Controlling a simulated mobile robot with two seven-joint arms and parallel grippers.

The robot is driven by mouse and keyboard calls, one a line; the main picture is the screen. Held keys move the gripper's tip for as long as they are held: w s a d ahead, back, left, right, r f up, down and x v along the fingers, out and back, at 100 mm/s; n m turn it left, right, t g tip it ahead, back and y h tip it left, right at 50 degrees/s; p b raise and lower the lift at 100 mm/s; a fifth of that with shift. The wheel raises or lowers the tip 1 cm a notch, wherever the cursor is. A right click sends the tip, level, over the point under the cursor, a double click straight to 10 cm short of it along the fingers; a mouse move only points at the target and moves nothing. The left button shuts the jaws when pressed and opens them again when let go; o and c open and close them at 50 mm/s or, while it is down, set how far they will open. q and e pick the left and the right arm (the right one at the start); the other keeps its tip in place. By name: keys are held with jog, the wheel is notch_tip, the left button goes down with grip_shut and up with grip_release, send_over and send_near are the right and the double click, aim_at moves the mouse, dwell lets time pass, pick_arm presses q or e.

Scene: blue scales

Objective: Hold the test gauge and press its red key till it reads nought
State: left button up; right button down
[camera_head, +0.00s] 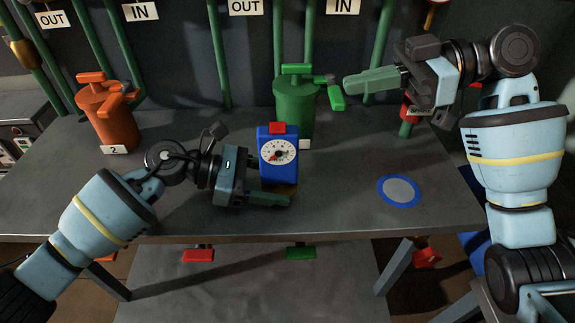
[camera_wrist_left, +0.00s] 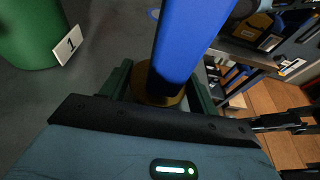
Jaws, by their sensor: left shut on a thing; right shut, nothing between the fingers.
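The test gauge (camera_head: 264,172) is a blue block with a white round dial and a red key (camera_head: 277,128) on top. The dial shows a red mark at lower left, but its reading is too small to tell. My left gripper (camera_head: 272,192) is shut on the gauge's lower brass part, and the gauge is upright. In the left wrist view the blue body (camera_wrist_left: 184,42) rises from between the fingers (camera_wrist_left: 160,92). I cannot tell whether it touches the table. My right gripper (camera_head: 372,82) is shut and empty, above and right of the gauge, apart from the red key.
A green canister (camera_head: 294,103) stands behind the gauge, and an orange canister (camera_head: 106,118) stands at the left. A blue-rimmed grey disc (camera_head: 399,190) lies on the table at the right. Green pipes line the back wall. The table (camera_head: 340,205) is bare between gauge and disc.

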pick_arm(q)
jog(key=o, duration=0.8)
jog(key=shift+o, duration=0.2)
jog(key=shift+a, duration=0.1)
jog(key=v, duration=1.2)
jog(key=shift+s+f, duration=0.1)
